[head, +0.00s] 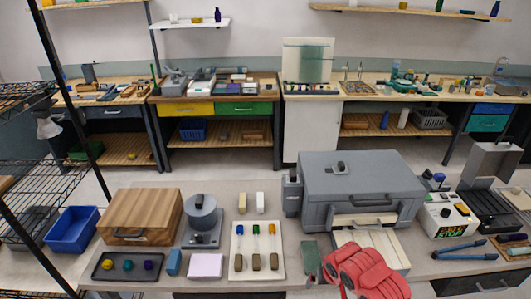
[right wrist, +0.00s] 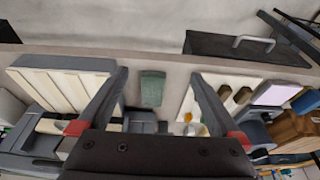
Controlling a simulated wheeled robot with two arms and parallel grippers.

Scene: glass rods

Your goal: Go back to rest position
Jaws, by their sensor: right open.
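The glass rods show as three thin pieces with blue, green and orange ends (head: 255,230) on a white tray (head: 236,248). My right gripper (head: 333,270) is at the front of the table, right of a dark green pad (head: 310,256). In the right wrist view my right gripper (right wrist: 160,75) has its two fingers wide apart with nothing held between them. The green pad (right wrist: 152,88) lies on the table below, seen between the fingers. My left gripper is not in view.
A big grey box-shaped machine (head: 360,176) stands behind my right arm. A pale grooved board (right wrist: 62,84) lies beside the green pad. A wooden box (head: 140,214), a dark tray (head: 128,265) and a pink block (head: 205,265) stand left. Blue-handled tools (head: 465,257) lie right.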

